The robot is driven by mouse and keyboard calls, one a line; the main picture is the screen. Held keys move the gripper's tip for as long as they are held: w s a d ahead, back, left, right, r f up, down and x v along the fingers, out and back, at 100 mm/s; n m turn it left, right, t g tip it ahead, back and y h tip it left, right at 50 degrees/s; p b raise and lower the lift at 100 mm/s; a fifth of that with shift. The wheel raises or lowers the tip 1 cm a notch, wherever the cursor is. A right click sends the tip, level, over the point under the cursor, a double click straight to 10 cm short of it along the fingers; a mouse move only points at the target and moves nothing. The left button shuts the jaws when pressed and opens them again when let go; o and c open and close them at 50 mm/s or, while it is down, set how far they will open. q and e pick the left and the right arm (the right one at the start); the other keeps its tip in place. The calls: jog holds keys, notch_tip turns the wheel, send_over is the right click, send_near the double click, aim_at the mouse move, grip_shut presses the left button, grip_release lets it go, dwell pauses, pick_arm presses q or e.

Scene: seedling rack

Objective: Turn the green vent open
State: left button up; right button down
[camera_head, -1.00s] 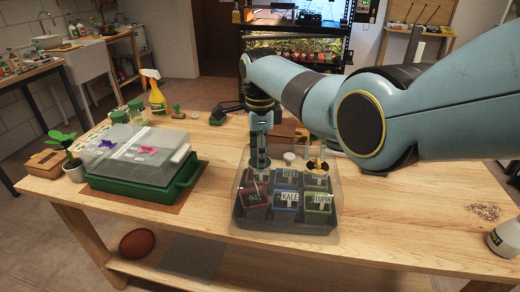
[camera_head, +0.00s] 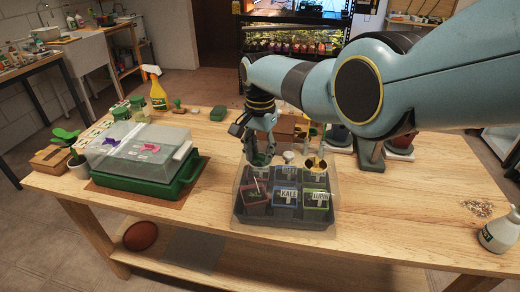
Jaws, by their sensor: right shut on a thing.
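A clear dome (camera_head: 328,192) covers a dark tray of labelled seedling pots at the middle of the table. Three vent knobs stand along the far side of its top: the green vent (camera_head: 258,159) at left, a white one (camera_head: 289,156) in the middle and a gold one (camera_head: 316,164) at right. My right gripper (camera_head: 260,151) reaches down from above and is shut on the green vent, covering much of it. How far the vent is turned cannot be told. My left gripper is out of view.
At left, a second lidded green tray (camera_head: 140,186) carries purple and pink star knobs. A yellow spray bottle (camera_head: 158,95) stands behind it. Several pots and a wooden box are behind the dome. A white bottle (camera_head: 500,232) stands at the right edge. The front right tabletop is clear.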

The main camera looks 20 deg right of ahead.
aim_at(260, 155)
jog(key=shift+n, duration=2.2)
jog(key=c, duration=0.9)
grip_release()
notch_tip(260, 155, up, 12)
